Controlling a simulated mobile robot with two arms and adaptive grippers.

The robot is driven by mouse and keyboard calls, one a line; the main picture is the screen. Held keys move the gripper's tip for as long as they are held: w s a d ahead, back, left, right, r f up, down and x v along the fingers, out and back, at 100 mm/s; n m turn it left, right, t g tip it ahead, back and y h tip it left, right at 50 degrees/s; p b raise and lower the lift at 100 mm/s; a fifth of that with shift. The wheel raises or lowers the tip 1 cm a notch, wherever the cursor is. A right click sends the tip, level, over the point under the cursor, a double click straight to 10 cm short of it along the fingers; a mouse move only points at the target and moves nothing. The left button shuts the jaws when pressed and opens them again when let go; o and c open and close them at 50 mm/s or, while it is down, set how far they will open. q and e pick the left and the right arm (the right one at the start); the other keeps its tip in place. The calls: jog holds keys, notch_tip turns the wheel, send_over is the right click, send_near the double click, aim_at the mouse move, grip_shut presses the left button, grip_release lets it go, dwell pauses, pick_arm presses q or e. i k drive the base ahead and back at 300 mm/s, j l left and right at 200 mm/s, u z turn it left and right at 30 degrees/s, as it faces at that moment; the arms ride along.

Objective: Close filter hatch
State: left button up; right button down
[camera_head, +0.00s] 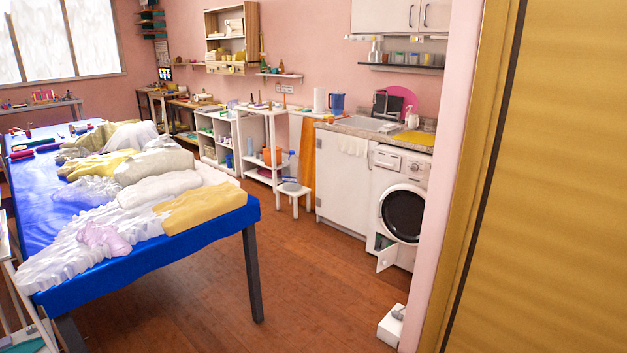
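The filter hatch (387,258) is a small white door low on the front left of the washing machine (402,166). It stands open, swung out from the machine, with a dark opening showing beside it. The machine is white with a round dark door that looks shut. It stands at the right end of the counter, partly cut off by the wall edge at the right. Neither of my grippers shows in the view, so I cannot see their state.
A table with a blue cover (150,262) and heaped fabrics fills the left. A white stool (293,190) stands by the cabinets. A small white box (391,325) lies on the floor near the wall edge (450,180). The wooden floor (310,290) between is clear.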

aim_at(387, 257)
jog(key=i+z, duration=0.1)
jog(key=i, duration=0.7)
jog(key=i+j, duration=0.15)
jog(key=i, duration=0.65)
jog(key=i+j+z, duration=0.15)
jog(key=i, duration=0.65)
jog(key=i+j+z, duration=0.1)
jog(key=i+z, duration=0.35)
jog(key=i+j+z, duration=0.25)
jog(key=i+z, duration=0.2)
jog(key=i+j+z, duration=0.85)
jog(key=k+j, duration=0.05)
jog(key=k, duration=0.05)
